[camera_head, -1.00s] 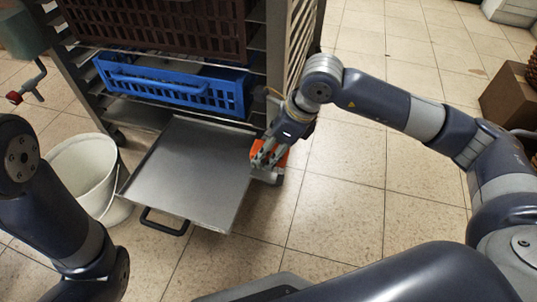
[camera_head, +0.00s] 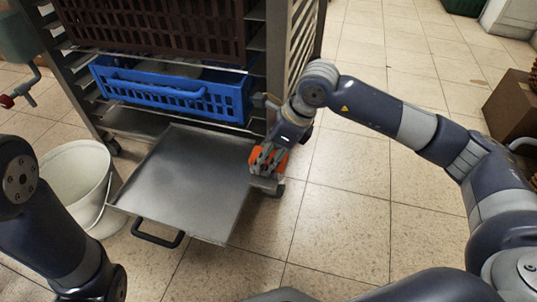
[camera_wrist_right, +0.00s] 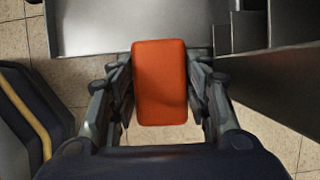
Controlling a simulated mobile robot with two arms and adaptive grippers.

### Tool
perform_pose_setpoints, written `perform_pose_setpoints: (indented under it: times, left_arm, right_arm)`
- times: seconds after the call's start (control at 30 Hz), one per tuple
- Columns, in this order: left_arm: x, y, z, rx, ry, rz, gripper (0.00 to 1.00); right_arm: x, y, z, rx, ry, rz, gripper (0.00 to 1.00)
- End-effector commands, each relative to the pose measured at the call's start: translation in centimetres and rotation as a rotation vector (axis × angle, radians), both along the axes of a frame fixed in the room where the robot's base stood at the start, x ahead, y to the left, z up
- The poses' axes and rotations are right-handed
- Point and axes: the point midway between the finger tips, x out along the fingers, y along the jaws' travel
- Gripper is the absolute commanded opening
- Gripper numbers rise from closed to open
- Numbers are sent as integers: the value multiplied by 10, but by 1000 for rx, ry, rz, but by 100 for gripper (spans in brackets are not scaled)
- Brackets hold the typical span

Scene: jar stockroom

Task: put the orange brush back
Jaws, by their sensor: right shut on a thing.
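The orange brush (camera_head: 280,160) is in my right gripper (camera_head: 266,165), at the right edge of the pulled-out metal tray (camera_head: 190,180) in the head view. In the right wrist view the brush (camera_wrist_right: 160,82) shows as an orange block with rounded corners between the two fingers of my right gripper (camera_wrist_right: 160,105). The gripper is shut on it. The tray's front edge lies just beyond the brush there. My left gripper is out of view; only part of my left arm shows at the left of the head view.
A metal rack (camera_head: 290,75) holds a blue crate (camera_head: 170,92) and a brown crate (camera_head: 160,25) above the tray. A white bucket (camera_head: 75,180) stands left of the tray. A cardboard box (camera_head: 515,105) stands at the right. Tiled floor (camera_head: 350,215) is clear between.

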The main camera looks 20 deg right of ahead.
Motion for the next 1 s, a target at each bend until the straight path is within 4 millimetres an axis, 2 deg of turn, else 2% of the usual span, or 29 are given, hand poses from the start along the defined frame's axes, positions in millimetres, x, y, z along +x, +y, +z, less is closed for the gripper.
perform_pose_setpoints:
  times: [0.03,0.07,0.13,0.47,0.57,0.67,1.0]
  left_arm:
    - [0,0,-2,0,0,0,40]
    - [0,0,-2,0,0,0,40]
    - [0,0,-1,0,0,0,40]
    - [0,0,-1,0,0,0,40]
    - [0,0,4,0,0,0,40]
    - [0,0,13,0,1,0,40]
    - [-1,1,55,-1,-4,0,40]
  right_arm:
    - [0,0,-3,0,0,0,22]
    - [0,0,-2,-1,1,0,49]
    - [0,0,-2,-1,1,0,65]
    - [0,0,-2,0,0,0,65]
    - [0,0,4,0,0,0,65]
    - [-3,-4,18,0,0,-1,65]
    - [-18,-28,87,0,0,-1,65]
